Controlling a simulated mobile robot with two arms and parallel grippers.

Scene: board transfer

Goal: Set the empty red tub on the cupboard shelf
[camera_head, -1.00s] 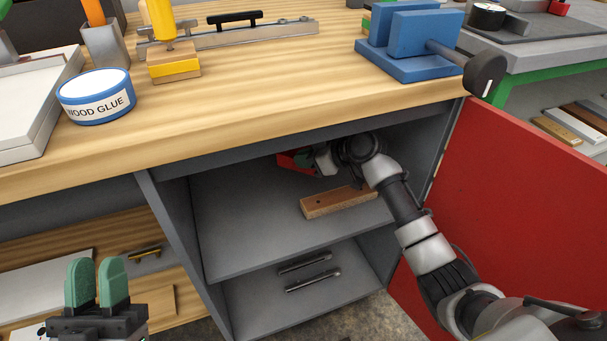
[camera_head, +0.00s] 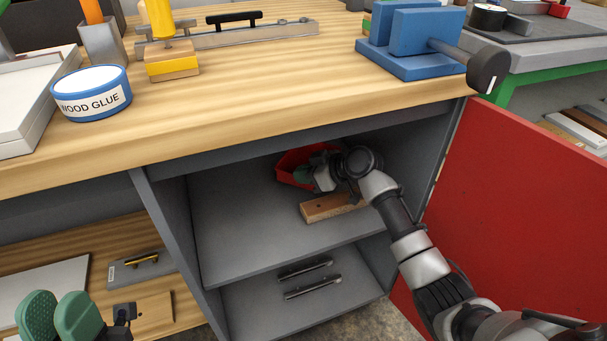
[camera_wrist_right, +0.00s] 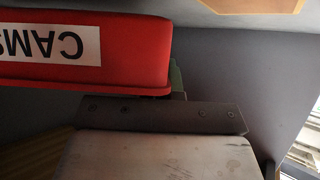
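The red tub (camera_head: 291,168) is inside the open cupboard, at the back above or on the upper shelf (camera_head: 245,230); I cannot tell whether it touches. In the right wrist view the tub (camera_wrist_right: 130,50) fills the upper left, with an upside-down label starting "CAMS". My right gripper (camera_head: 306,174) is at the tub's near right side and looks shut on its rim; one green fingertip (camera_wrist_right: 177,78) shows past the rim, the other is hidden. The tub's inside is mostly hidden. My left gripper (camera_head: 58,318) is outside at the lower left, empty, its green fingers apart.
A wooden block (camera_head: 328,207) lies on the shelf just in front of the tub. Dark metal bars (camera_head: 308,280) lie on the lower level. The red cupboard door (camera_head: 520,210) stands open right of my arm. The shelf's left part is clear.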

